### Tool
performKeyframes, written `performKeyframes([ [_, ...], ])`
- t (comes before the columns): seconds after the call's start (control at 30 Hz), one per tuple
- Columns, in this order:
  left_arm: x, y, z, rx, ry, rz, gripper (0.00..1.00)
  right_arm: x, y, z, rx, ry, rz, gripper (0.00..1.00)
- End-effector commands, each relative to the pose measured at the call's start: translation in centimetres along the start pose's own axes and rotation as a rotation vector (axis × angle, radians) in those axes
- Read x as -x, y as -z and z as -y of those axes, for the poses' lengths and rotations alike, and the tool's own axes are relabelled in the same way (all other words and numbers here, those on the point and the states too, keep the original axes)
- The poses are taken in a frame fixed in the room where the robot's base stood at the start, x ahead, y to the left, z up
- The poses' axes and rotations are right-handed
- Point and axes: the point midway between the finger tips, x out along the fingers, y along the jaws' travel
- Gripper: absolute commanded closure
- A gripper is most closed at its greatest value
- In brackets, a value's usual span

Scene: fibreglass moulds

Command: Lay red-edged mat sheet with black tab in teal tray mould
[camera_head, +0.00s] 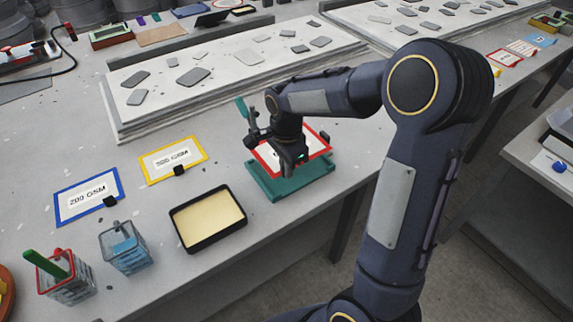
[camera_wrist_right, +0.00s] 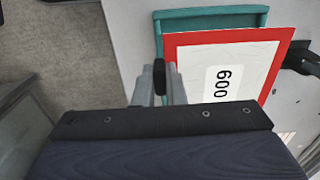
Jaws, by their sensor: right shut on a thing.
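The red-edged mat sheet (camera_head: 319,149) is white with a red border. In the wrist view the tray's rim (camera_wrist_right: 212,17) shows beyond one sheet edge. I cannot tell whether the sheet touches the tray. My gripper and arm hide part of both in the head view. My left gripper is not in view.
A black tray with a cream inside (camera_head: 208,219), yellow-edged sheet (camera_head: 173,160) and blue-edged sheet (camera_head: 87,196) lie to the left. A dark item with a teal handle (camera_head: 242,108) stands behind the mould. Wire baskets (camera_head: 126,248) stand front left. A raised white slab (camera_head: 220,62) lies behind.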

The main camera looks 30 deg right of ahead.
Motion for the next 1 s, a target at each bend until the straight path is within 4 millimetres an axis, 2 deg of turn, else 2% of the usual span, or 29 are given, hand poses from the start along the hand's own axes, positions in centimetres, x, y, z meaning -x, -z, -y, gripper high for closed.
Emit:
performKeyframes([
  [0.03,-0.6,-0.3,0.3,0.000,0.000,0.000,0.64,-0.9,0.0,0.0,0.000,-0.001,0.000,1.00],
  [0.2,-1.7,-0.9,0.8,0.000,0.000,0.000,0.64,-2.6,0.0,0.0,0.000,-0.001,0.000,1.00],
  [0.5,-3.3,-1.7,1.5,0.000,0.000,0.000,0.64,-5.1,0.0,0.0,0.000,0.000,0.000,1.00],
  [1.0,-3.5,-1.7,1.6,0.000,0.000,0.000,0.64,-5.4,0.0,0.0,0.000,0.000,0.000,1.00],
])
